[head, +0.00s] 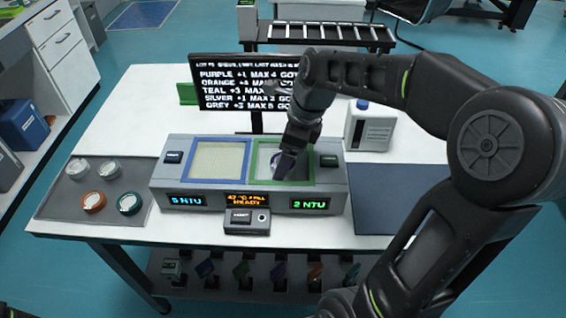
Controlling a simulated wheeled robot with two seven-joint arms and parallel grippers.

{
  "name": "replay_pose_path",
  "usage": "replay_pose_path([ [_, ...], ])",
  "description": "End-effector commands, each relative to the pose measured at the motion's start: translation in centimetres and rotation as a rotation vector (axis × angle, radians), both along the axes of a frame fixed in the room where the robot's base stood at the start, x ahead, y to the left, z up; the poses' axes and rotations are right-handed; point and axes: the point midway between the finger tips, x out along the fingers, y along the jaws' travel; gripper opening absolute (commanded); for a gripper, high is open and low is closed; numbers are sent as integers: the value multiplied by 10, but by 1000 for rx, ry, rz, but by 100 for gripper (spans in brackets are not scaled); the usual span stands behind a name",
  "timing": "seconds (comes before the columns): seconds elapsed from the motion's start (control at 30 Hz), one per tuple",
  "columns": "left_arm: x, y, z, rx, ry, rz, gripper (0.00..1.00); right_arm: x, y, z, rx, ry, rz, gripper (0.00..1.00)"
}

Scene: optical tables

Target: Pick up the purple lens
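The purple lens (284,166) shows as a small purple-edged piece at the green-framed basin (310,182), on the right of the grey two-basin unit (165,190). My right gripper (289,151) points down into this basin, right at the purple piece. The fingertips are small and partly hidden, so I cannot tell if they are closed on it. The lens is mostly covered by the gripper. My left gripper is not in view.
An orange lens (93,202), a teal lens (129,203) and two pale lenses (77,168) (109,169) lie on the grey mat at left. A monitor (235,95) and white bottle (370,127) stand behind. A dark blue mat (390,200) lies clear at right.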

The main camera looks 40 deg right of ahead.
Motion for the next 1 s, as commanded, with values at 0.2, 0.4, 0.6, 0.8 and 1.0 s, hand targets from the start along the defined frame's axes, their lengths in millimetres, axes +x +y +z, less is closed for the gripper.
replay_pose_path([
  [0.2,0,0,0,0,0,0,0,0,0,0,0,0,0,79],
  [0.4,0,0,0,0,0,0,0,0,0,1,-1,-1,1,79],
  [0.6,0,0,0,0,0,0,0,0,0,1,-1,-1,1,63],
  [0.8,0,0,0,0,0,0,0,0,0,1,-1,-1,1,47],
  [1.0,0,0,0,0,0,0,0,0,0,1,-1,-1,1,31],
])
